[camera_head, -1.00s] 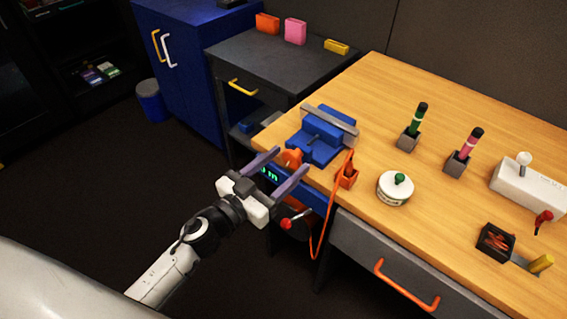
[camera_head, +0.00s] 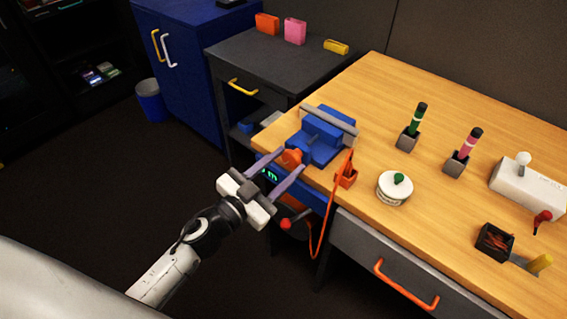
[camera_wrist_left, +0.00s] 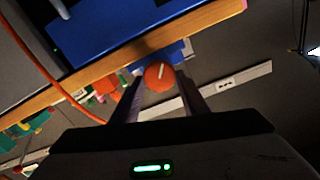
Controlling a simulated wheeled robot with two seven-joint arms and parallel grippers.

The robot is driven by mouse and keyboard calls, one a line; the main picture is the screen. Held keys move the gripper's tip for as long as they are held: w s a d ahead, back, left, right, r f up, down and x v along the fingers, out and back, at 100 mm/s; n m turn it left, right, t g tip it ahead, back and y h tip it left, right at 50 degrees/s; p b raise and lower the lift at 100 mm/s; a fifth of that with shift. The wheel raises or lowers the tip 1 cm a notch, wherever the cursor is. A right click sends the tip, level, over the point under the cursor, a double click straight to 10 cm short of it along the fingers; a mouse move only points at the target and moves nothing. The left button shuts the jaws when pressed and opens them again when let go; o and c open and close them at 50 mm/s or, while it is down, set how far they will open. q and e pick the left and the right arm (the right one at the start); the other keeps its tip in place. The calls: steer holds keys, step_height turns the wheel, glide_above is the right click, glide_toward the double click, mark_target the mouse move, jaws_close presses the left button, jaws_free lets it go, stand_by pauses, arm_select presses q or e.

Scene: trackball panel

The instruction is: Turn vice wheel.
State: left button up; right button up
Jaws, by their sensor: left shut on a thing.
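The blue vice (camera_head: 322,138) is fixed at the left corner of the wooden workbench. Its orange vice wheel (camera_head: 291,157) faces the front left, and in the left wrist view the wheel (camera_wrist_left: 159,75) shows as a round orange disc with a pale mark. My left gripper (camera_head: 289,161) is at the wheel, with one purple-grey finger on each side, shut on it. The fingers partly cover the wheel's sides. My right gripper is out of view.
An orange holder (camera_head: 346,176) with an orange cable hanging down stands close right of the vice. A red knob (camera_head: 285,224) sits below the bench edge. A white round container (camera_head: 394,188) is further right. Open floor lies to the left.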

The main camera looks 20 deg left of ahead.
arm_select(q)
steer(key=m, duration=0.5)
steer(key=shift+f+m, duration=0.1)
steer(key=shift+m, duration=0.3)
steer(key=m+b, duration=0.1)
steer(key=m, duration=0.5)
steer(key=shift+d+f, duration=0.15)
steer(key=m+b, duration=0.1)
steer(key=m, duration=0.3)
steer(key=shift+f, duration=0.1)
steer(key=m, duration=0.2)
steer(key=shift+m+b, duration=0.3)
steer(key=shift+b, duration=0.05)
steer(key=m, duration=0.3)
steer(key=shift+f+m+b, duration=0.1)
steer(key=shift+m+b, duration=0.2)
steer(key=shift+b, duration=0.05)
steer(key=shift+m, duration=0.5)
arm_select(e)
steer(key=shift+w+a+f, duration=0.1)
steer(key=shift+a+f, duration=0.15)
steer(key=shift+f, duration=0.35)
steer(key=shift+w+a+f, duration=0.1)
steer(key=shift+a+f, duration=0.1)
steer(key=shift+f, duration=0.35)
arm_select(q)
steer(key=o, duration=1)
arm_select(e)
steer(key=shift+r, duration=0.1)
